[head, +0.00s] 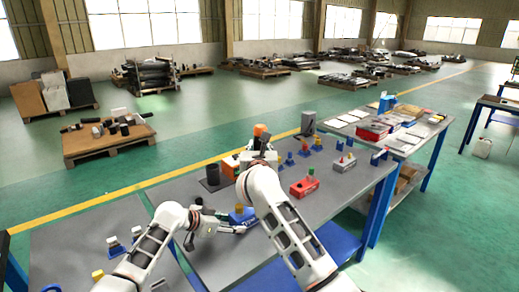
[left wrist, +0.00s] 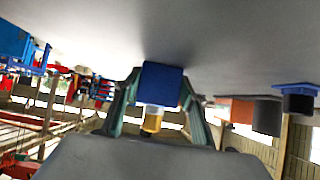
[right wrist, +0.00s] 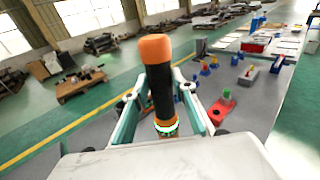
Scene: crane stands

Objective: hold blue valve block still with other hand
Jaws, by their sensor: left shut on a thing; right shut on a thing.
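The blue valve block (head: 243,215) sits on the grey workbench (head: 225,260), with a yellow part on its top. In the left wrist view the block (left wrist: 162,82) is between my left fingers, with the yellow part (left wrist: 153,120) sticking out. My left gripper (head: 226,222) is shut on the block. My right gripper (head: 260,152) is farther back over the bench and shut on a black cylinder with an orange cap. In the right wrist view this cylinder (right wrist: 162,95) stands between the fingers, with a pale green ring low on it.
A dark cylinder (head: 211,175) and an orange block (head: 230,167) stand behind my left gripper. A red block with a green knob (head: 304,187) and several blue stands (head: 290,158) are to the right. A second table (head: 420,140) holds boxes and papers.

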